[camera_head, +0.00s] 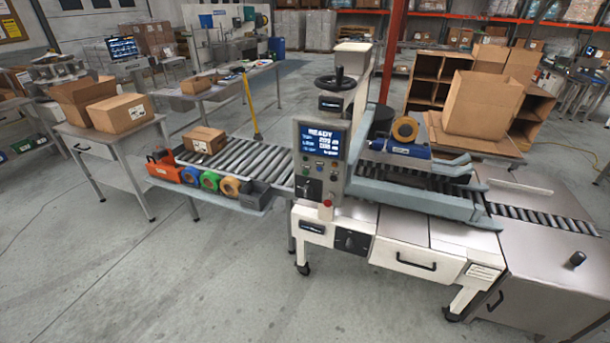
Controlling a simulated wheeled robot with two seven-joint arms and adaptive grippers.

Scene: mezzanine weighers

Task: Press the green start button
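The control panel (307,181) stands on the front of the white carton machine (343,222) in the middle of the view. Its blue screen (321,140) is lit and reads READY at the top. Small round controls sit below the screen; they are too small for me to tell surely which is the green start button. A red button (327,203) shows at the panel's bottom edge. Neither of my grippers is in view, and nothing touches the panel.
A roller conveyor (248,160) with a closed carton (204,139) leads in from the left. Coloured tape rolls (209,181) sit along its near edge. A side table (91,146) with cartons stands further left. The floor (190,280) in front is clear.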

